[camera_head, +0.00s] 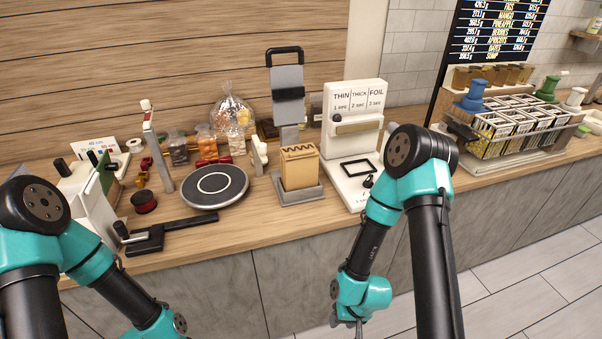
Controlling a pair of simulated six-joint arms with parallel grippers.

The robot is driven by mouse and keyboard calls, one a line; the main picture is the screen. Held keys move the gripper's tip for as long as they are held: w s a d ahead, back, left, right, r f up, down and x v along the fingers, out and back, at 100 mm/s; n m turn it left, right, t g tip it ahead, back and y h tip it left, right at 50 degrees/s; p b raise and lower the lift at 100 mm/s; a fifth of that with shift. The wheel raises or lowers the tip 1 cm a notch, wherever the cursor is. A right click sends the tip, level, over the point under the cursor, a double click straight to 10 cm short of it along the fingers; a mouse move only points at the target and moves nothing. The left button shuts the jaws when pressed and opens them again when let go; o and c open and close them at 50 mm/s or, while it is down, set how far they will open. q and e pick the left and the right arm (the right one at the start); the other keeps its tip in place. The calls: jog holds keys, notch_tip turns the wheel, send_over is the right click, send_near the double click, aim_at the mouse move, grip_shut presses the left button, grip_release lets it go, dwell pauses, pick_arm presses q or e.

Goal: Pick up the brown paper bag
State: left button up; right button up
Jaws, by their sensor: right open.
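The brown paper bag (299,170) stands upright with a zigzag top edge on a small grey stand (296,196) near the middle of the counter. My right gripper (358,331) hangs low at the bottom of the view, in front of the counter and well apart from the bag. It is open, and its fingertips are partly cut off by the frame edge. My left arm comes in from the left and runs out at the bottom, so its gripper is out of the picture.
A white sealing machine (352,110) labelled thin, thick and foil stands right of the bag. A round black turntable (214,184) lies to its left. A tall grey holder (287,85) rises behind it. Bare counter lies in front.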

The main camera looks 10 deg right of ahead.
pick_arm(q)
jog(key=shift+o, duration=0.2)
jog(key=o, duration=1)
